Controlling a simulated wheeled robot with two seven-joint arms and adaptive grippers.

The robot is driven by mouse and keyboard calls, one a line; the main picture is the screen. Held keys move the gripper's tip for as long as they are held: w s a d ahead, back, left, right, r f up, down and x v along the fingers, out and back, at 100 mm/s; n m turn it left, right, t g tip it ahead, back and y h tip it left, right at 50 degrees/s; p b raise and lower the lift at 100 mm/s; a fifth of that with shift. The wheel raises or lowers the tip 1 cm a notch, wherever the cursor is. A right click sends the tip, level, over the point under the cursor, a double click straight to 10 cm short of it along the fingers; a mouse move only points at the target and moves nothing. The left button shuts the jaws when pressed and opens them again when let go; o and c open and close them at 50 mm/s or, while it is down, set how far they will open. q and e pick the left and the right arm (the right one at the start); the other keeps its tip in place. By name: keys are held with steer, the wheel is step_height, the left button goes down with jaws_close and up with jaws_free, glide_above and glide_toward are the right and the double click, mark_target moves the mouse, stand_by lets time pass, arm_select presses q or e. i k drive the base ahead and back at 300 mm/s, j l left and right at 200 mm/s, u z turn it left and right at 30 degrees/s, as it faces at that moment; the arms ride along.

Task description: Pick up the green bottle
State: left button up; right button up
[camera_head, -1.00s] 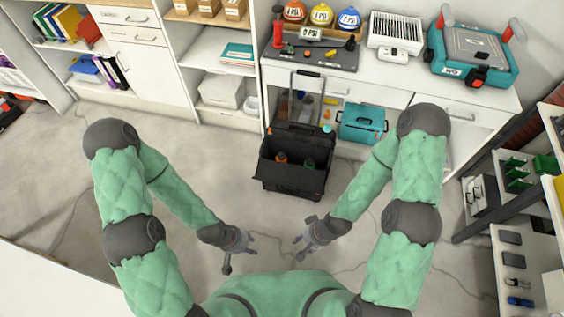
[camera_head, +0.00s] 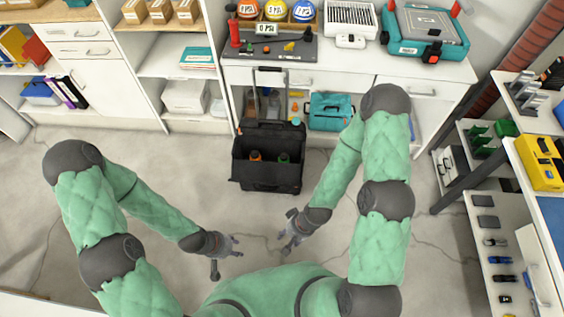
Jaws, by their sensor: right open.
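A small green bottle (camera_head: 284,158) stands inside a black open-topped tool trolley (camera_head: 267,181) on the floor ahead. Only its upper part shows above the trolley's front wall. An orange bottle (camera_head: 256,156) stands to its left in the same trolley. My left gripper (camera_head: 229,255) is low, to the front left of the trolley and apart from it; its finger opening is too small to judge. My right gripper (camera_head: 286,246) is open and empty, in front of the trolley and well short of the green bottle.
A white workbench (camera_head: 345,65) with helmets, a tool tray and a teal case (camera_head: 424,30) runs behind the trolley. A teal bag (camera_head: 329,111) sits under it. Shelves with a yellow box (camera_head: 541,163) stand at right. The floor around the trolley is clear.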

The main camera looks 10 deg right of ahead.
mark_target(283, 157)
steer(key=i+l, duration=0.2)
steer(key=l, duration=0.2)
steer(key=i+l, duration=0.2)
steer(key=l, duration=0.15)
steer(key=i+l, duration=0.2)
steer(key=l, duration=0.2)
steer(key=i+l+u, duration=0.2)
steer(key=l+u, duration=0.2)
steer(key=i+l+u, duration=0.1)
steer(key=l+u, duration=0.25)
steer(key=l, duration=0.15)
steer(key=i+l+u, duration=0.1)
steer(key=l+u, duration=0.4)
steer(key=u, duration=1)
